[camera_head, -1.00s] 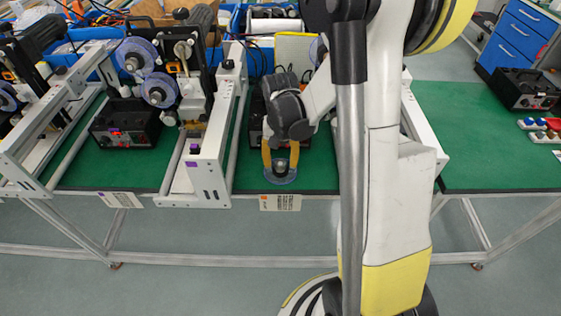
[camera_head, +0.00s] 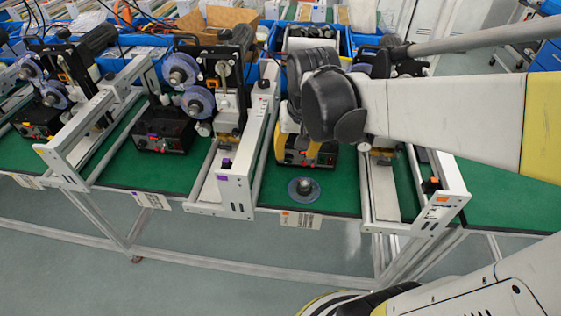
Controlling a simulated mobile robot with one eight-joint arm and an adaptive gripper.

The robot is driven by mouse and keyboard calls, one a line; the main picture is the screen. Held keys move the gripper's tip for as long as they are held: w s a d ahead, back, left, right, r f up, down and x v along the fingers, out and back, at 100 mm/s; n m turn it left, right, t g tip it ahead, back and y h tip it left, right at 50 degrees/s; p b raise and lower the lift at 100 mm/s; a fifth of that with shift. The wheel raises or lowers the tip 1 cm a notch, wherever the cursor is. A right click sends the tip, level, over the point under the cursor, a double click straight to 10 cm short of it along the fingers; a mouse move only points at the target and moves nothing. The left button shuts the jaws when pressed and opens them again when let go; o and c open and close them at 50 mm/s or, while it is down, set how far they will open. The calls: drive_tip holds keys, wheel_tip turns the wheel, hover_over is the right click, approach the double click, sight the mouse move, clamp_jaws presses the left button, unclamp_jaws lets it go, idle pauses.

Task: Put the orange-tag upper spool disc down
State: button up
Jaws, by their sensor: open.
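A spool disc (camera_head: 304,189) with a blue-violet rim and a dark and grey hub lies flat on the green mat (camera_head: 330,200), near the table's front edge. An orange-marked label (camera_head: 300,220) hangs on the edge just in front of it. My gripper (camera_head: 298,152), with yellow fingers, hangs above and behind the disc, apart from it. It is open and holds nothing visible. The dark wrist hides part of the area behind it.
A black box with red lights (camera_head: 296,158) stands behind the disc, partly hidden by my gripper. White machine frames flank this bay, one with a purple tag (camera_head: 236,198) at left and one with an orange tag (camera_head: 442,198) at right. Other discs (camera_head: 198,103) sit on the left machine.

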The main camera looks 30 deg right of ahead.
drive_tip(key=s+a+r+n+t, duration=0.3)
drive_tip(key=s+a+n+t, duration=0.1)
drive_tip(key=s+a, duration=0.3)
drive_tip(key=shift+s+a+r, duration=0.2)
drive_tip(key=shift+s+r, duration=0.05)
drive_tip(key=shift+r, duration=0.15)
idle(0.7)
